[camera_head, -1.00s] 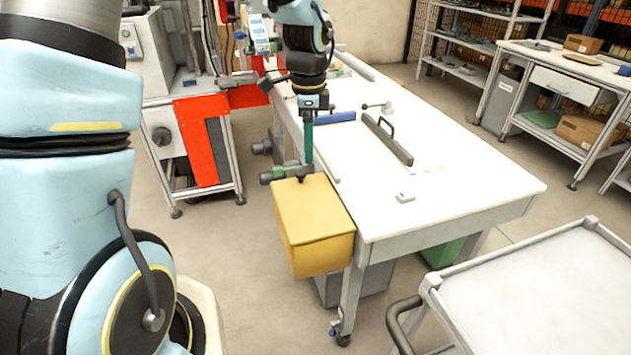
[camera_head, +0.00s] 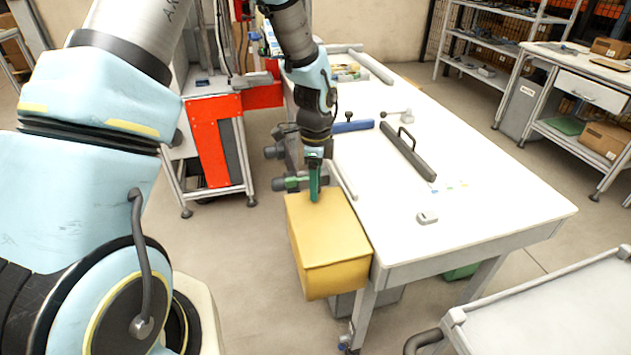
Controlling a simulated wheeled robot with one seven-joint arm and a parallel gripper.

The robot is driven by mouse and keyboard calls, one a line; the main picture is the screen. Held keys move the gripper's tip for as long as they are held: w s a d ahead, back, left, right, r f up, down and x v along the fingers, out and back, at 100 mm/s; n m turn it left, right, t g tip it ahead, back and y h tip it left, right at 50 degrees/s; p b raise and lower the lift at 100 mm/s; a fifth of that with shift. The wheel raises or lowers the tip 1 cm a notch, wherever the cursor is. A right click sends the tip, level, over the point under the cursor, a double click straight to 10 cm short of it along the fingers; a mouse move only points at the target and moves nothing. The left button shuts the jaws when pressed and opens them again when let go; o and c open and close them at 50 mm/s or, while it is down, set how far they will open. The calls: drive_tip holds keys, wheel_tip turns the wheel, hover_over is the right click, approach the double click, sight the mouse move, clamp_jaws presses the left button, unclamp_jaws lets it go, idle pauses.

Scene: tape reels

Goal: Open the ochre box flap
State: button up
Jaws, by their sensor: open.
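The ochre box (camera_head: 331,262) hangs at the near left side of the white table. Its flat top flap (camera_head: 325,232) looks closed. My gripper (camera_head: 315,196), with green fingers, points down at the far edge of the flap. The fingers overlap that edge in the picture, and I cannot tell whether they touch it. The gap between the fingers is hard to see from here, and nothing shows held in them.
The white table (camera_head: 480,190) carries a dark bar with a handle (camera_head: 407,152) and a small grey block (camera_head: 427,218). A green and grey fitting (camera_head: 290,184) sits just behind the box. A cart (camera_head: 560,315) stands at the lower right. A red-panelled machine (camera_head: 215,140) stands to the left.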

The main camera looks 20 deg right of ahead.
clamp_jaws()
idle(0.5)
idle(0.9)
